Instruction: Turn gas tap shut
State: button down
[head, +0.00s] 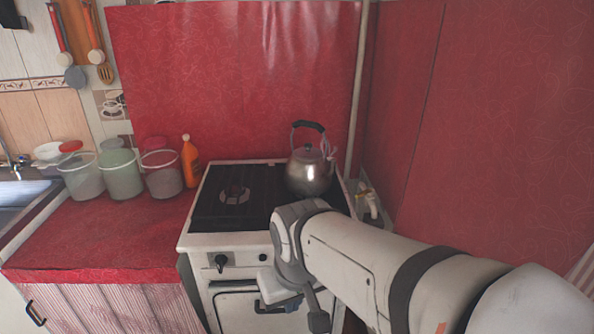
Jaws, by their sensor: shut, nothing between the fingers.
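A pale pipe (359,85) runs down the back corner to the right of the stove. At its foot, in the gap between stove and wall, is a small whitish fitting (371,203), which looks like the gas tap. My arm and the stove partly hide that gap, and I cannot tell how its handle is turned. My gripper (318,318) is low in front of the stove, partly hidden by my own wrist. It is shut and empty, well apart from the fitting.
The white stove (228,240) has a black hob and a front knob (221,262). A steel kettle (310,170) stands at its back right. Several tubs and an orange bottle (190,162) stand on the red counter (110,235); its front is clear. A red wall (490,120) bounds the right.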

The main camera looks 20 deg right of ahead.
aim_at(369, 191)
jog(key=z, duration=0.05)
jog(key=i, duration=0.35)
jog(key=z, duration=0.65)
